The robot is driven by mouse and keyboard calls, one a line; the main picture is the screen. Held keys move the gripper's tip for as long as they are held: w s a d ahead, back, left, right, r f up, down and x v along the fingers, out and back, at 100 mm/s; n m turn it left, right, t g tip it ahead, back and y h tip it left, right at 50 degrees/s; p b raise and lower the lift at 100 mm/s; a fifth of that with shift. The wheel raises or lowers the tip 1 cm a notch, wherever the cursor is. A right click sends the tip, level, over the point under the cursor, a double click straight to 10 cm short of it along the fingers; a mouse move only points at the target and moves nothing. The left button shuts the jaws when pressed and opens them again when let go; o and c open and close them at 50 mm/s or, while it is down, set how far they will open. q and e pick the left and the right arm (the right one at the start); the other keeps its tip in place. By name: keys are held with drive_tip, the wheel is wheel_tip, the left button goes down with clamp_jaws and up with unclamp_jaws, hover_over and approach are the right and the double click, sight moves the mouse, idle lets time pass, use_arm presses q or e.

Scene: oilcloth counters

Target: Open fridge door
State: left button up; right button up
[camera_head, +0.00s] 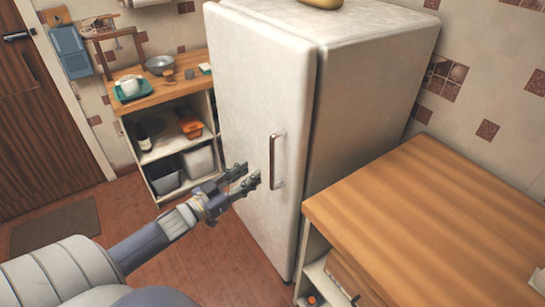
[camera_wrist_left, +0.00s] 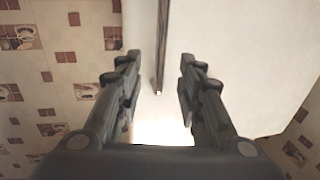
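The white fridge (camera_head: 365,75) stands in the middle of the head view, with its door (camera_head: 250,95) shut. A metal vertical handle (camera_head: 273,160) is on the door near its right edge. My left gripper (camera_head: 252,176) is open and empty, its fingers pointing toward the handle. In the picture the fingertips are just left of the handle's lower half; no contact shows. In the left wrist view the two fingers (camera_wrist_left: 160,85) are spread apart. A dark narrow strip and pale surfaces show beyond them; I cannot tell which fridge part the strip is. My right gripper is out of view.
A wooden counter (camera_head: 430,215) stands at the right, close to the fridge. A shelf unit (camera_head: 160,105) with a tray and bowl on top is left of the fridge. A brown door (camera_head: 40,120) and a mat (camera_head: 55,228) are at far left. Tiled floor (camera_head: 225,262) lies open before the fridge.

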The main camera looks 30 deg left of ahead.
use_arm(q)
drive_tip(key=w+d+p, duration=0.2)
drive_tip(key=w, duration=0.8)
drive_tip(key=shift+w, duration=0.25)
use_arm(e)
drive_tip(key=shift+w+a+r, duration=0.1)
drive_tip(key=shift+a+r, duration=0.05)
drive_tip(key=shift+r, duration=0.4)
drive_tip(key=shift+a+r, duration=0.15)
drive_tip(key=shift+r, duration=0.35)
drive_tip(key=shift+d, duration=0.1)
use_arm(q)
clamp_jaws()
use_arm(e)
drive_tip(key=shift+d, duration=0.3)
